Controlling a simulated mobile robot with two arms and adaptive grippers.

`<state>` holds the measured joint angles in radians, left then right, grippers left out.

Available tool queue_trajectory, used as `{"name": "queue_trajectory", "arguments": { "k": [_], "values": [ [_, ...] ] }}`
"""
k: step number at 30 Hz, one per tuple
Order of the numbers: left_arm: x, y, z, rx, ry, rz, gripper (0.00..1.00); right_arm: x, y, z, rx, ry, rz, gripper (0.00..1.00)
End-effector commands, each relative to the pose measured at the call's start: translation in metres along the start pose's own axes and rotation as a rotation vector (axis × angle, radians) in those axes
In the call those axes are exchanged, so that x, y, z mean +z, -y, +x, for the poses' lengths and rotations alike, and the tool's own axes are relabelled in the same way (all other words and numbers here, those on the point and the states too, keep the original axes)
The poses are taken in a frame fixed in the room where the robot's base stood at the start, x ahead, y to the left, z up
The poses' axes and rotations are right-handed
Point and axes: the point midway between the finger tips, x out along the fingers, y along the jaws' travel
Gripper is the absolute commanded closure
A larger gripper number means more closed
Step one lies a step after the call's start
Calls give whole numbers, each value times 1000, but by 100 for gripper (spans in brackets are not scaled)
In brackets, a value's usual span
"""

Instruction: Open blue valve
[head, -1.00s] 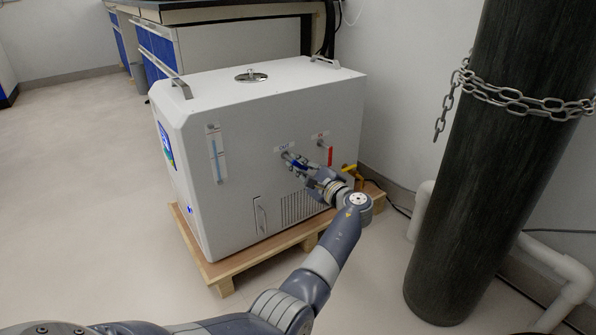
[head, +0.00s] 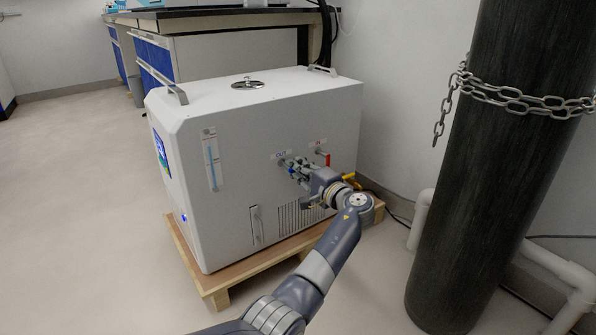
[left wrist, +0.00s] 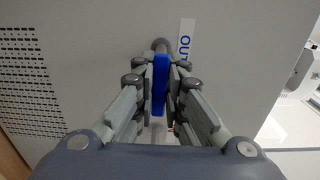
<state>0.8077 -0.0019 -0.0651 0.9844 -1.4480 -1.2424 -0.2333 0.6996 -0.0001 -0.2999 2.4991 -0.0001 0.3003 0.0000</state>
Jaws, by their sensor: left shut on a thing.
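The blue valve (left wrist: 160,84) shows in the left wrist view as a blue handle on a grey pipe stub, beside the "OUT" label (left wrist: 186,42) on the white machine. My left gripper (left wrist: 161,88) has its fingers on both sides of the blue handle and is shut on it. In the head view my left gripper (head: 296,168) is at the OUT port on the machine's front, and it hides most of the blue handle. A red valve (head: 327,159) is just to the right. My right gripper is not in view.
The white machine (head: 232,124) stands on a wooden pallet (head: 215,285). A yellow handle (head: 349,177) is low at its right. A dark cylinder (head: 490,180) with a chain (head: 520,100) stands at the right. The floor at left is clear.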

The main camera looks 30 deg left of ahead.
Motion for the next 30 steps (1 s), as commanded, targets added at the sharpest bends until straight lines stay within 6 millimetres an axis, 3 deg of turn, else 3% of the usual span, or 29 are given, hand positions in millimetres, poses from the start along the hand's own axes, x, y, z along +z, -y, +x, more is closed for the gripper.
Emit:
{"name": "queue_trajectory", "arguments": {
  "k": [16,17,19,30],
  "values": [
    [2,0,2,2,6,-26,100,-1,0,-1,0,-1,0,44],
    [2,0,2,2,6,-25,85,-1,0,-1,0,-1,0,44],
    [2,0,2,1,6,-25,69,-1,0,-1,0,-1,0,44],
    [0,0,-2,1,1,-23,68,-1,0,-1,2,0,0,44]
  ]
}}
